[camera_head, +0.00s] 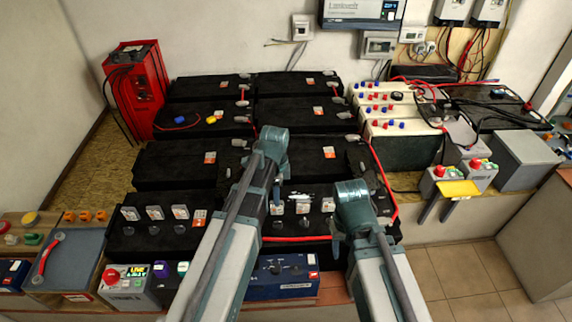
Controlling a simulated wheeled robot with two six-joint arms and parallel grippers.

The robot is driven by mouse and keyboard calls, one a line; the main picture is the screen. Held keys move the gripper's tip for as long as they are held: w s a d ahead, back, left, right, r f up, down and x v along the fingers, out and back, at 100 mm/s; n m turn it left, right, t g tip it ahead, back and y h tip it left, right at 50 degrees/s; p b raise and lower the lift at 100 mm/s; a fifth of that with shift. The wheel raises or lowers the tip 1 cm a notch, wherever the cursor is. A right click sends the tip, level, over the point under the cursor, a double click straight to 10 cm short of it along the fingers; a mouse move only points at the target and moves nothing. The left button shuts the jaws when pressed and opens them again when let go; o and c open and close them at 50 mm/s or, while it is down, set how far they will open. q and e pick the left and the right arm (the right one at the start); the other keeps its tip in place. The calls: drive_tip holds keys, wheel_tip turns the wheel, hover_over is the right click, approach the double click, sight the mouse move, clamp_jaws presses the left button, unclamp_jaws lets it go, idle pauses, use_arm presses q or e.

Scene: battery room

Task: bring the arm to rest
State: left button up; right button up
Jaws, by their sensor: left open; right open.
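My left arm (232,222) comes up from the bottom, left of centre, its bent joint high over the black batteries. My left gripper (276,198) shows only as a small part below that joint, mostly hidden by the arm. My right arm (384,272) comes up from the bottom, right of centre, and its joint is lower in the picture. My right gripper (336,247) shows as a small part just left of that arm, over the front batteries. Both grippers are open, and I see nothing held in either.
Rows of black batteries (178,164) fill the middle. A blue battery box (285,277) stands in front, beside my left arm. A red unit (136,88) stands at the left wall. Grey switch boxes (442,181) are at right. Tiled floor (462,275) is clear at lower right.

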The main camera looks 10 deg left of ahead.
use_arm(q)
drive_tip(key=s+d+n+y, duration=0.1)
drive_tip(key=s+d+n, duration=0.9)
drive_tip(key=s, duration=0.5)
drive_tip(key=shift+d+n, duration=0.25)
drive_tip(key=shift+n, duration=0.35)
drive_tip(key=shift+r, duration=0.1)
drive_tip(key=shift+a, duration=0.3)
